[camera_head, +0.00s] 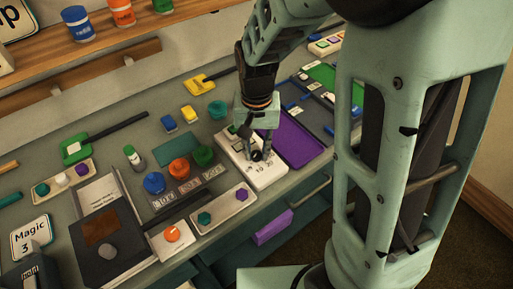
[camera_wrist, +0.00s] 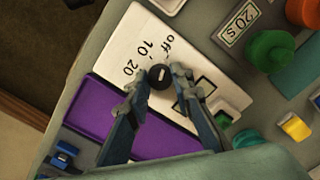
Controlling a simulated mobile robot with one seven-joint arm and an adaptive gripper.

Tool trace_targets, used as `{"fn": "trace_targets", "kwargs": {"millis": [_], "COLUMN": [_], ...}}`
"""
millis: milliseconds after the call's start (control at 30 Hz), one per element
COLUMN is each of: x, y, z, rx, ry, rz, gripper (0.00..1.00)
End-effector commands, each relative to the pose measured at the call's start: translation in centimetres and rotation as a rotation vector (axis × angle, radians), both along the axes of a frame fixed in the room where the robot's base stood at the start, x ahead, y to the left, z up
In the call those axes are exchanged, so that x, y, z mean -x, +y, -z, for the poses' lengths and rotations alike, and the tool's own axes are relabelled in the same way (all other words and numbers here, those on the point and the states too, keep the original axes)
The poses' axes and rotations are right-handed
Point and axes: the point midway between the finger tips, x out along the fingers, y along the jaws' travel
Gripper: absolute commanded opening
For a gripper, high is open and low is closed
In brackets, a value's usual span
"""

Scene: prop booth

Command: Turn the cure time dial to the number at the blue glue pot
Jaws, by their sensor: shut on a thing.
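The cure time dial is a small black knob (camera_wrist: 160,76) on a white panel (camera_wrist: 178,50), which also shows in the head view (camera_head: 236,152). The wrist view shows "off", "10" and "20" printed around it; further marks are hidden by my fingers. My gripper (camera_wrist: 157,84) points down at the panel, its fingers shut on the knob from both sides. In the head view my gripper (camera_head: 256,152) is over the panel. The knob's pointing direction is unclear. The blue glue pot (camera_head: 154,183) stands left of the panel, with a label (camera_head: 164,203) too small to read.
An orange pot (camera_head: 179,168) and a green pot (camera_head: 203,155) stand between the blue pot and the panel. The green pot's label reads "20 s" in the wrist view (camera_wrist: 240,22). A purple tray (camera_head: 297,140) lies right of the panel. A green button (camera_wrist: 222,118) sits on the panel.

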Motion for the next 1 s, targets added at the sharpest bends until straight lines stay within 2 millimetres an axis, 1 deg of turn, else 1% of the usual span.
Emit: {"fn": "trace_targets", "kwargs": {"millis": [600,800,1000], "x": [-0.09,-0.08,-0.09], "y": [-0.01,0.02,0.01], "z": [-0.05,-0.07,-0.08], "rx": [0.0,0.0,0.0], "ry": [-0.002,-0.002,-0.003], "rz": [-0.52,-0.639,-0.711], "gripper": [0.0,0.0,0.0]}}
